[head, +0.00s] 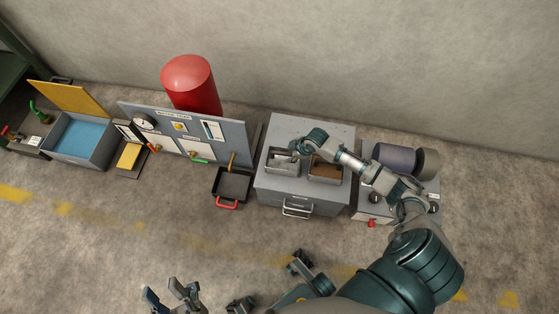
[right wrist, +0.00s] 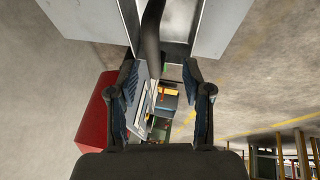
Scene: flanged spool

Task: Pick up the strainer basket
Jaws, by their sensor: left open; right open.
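No strainer basket can be told for certain. Two small grey trays sit on top of the grey cabinet (head: 302,200). The left tray (head: 282,167) is pale inside and partly hidden by my right gripper; the right tray (head: 325,180) holds something brown. My right gripper (head: 292,152) is over the left tray. In the right wrist view my right gripper (right wrist: 163,88) is open, with a dark bar (right wrist: 152,38) reaching down between its fingers; I cannot tell whether they touch it. My left gripper (head: 168,294) is open and empty, low in the head view.
A black pan (head: 232,184) with a red handle lies left of the cabinet. Further left are a gauge panel (head: 190,135), a red cylinder (head: 190,85) and a blue-lined box (head: 83,137). A machine with grey rollers (head: 393,160) stands right. The front floor is mostly clear.

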